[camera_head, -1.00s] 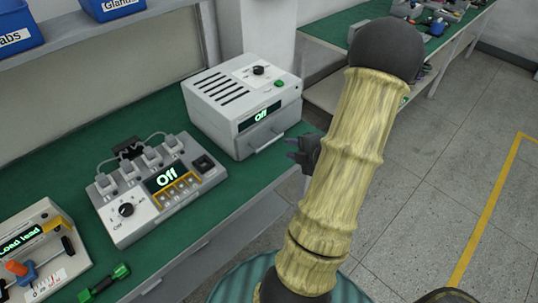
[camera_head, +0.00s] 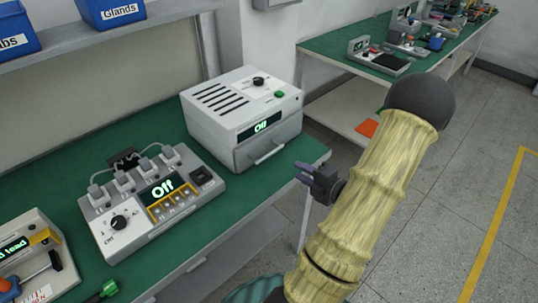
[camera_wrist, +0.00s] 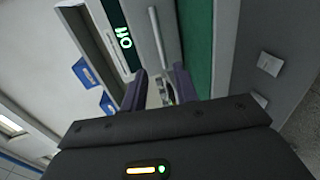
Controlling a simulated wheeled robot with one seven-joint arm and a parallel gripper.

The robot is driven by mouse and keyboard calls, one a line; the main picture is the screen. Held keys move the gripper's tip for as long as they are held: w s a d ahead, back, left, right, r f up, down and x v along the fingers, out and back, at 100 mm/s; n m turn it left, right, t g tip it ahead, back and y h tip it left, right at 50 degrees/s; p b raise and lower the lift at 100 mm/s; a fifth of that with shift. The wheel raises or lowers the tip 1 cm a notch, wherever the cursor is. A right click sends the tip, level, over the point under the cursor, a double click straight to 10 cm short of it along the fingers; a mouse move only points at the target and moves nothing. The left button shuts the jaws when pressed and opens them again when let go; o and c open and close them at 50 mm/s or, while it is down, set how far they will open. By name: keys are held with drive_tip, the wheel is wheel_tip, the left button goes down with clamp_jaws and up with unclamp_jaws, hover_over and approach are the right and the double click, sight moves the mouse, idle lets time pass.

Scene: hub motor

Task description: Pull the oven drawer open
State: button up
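The oven is a white box (camera_head: 225,110) with top slots, a knob, a green button and a lit "Off" display. Its drawer front (camera_head: 285,136) is below the display and looks flush with the body. The bar handle (camera_head: 270,153) runs across the drawer front; it also shows in the wrist view (camera_wrist: 157,36), beyond the fingers and about in line with the gap between them. My gripper (camera_head: 298,172) is to the right of the handle, in front of the oven and apart from it. In the wrist view its two fingers (camera_wrist: 160,84) are spread with nothing between them.
The oven stands on a green-topped bench (camera_head: 235,192). A grey device with several plugs (camera_head: 150,205) sits to its left. Blue bins (camera_head: 112,12) are on the shelf above. Another bench (camera_head: 345,48) stands behind. Grey floor on the right is clear.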

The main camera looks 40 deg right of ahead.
sight(270, 155)
drive_tip(key=p+x, duration=0.1)
drive_tip(key=x, duration=1.3)
drive_tip(key=shift+w+f, duration=0.1)
drive_tip(key=shift+w, duration=0.2)
clamp_jaws()
